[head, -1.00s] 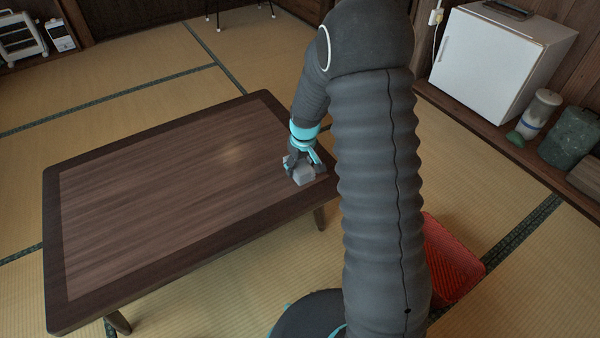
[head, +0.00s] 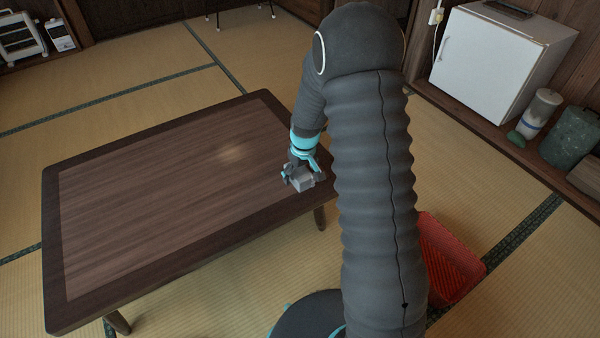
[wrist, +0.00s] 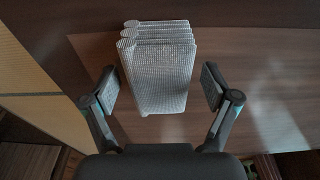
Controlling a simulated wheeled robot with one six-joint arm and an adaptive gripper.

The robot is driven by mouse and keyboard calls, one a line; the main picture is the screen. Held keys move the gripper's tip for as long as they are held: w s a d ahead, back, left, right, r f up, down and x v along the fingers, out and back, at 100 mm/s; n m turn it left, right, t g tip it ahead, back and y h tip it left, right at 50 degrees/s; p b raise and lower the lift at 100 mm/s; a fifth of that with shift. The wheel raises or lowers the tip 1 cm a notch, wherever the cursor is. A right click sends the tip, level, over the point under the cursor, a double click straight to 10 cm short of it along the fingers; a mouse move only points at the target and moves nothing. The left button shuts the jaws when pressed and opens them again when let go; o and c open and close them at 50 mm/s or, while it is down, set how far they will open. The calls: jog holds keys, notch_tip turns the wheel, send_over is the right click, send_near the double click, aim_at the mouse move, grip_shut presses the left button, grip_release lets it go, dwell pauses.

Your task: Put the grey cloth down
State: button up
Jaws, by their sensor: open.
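The grey cloth (wrist: 160,75) is a folded, layered bundle with a woven texture. It rests on the wooden table (head: 150,190) near its right edge, and it shows small in the head view (head: 301,181). My gripper (wrist: 160,90) is open, with one finger on each side of the cloth and a visible gap on both sides in the wrist view. In the head view my gripper (head: 303,176) is low over the table at the cloth. The cloth's underside is hidden.
A red basket (head: 450,260) stands on the tatami at the right, partly hidden by my arm. A white fridge (head: 490,60), a bottle (head: 540,112) and a green canister (head: 570,138) stand along the right wall. The table's middle and left are clear.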

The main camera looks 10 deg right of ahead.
aim_at(303, 175)
jog(key=s+r+m+t+p, duration=0.1)
jog(key=s+r, duration=0.5)
jog(key=r, duration=0.7)
jog(key=s+r+t, duration=0.1)
jog(key=s+r, duration=0.6)
jog(key=r, duration=0.6)
jog(key=s+r+m+t, duration=0.1)
jog(key=s+r, duration=0.1)
jog(key=s, duration=0.6)
jog(key=s+r+m, duration=0.1)
jog(key=s+r, duration=0.2)
jog(key=s, duration=0.6)
jog(key=shift+r+m+t+h, duration=0.25)
jog(key=shift+m+t+h, duration=0.05)
jog(key=shift+t, duration=0.1)
jog(key=shift+r+p, duration=0.25)
jog(key=shift+p, duration=0.05)
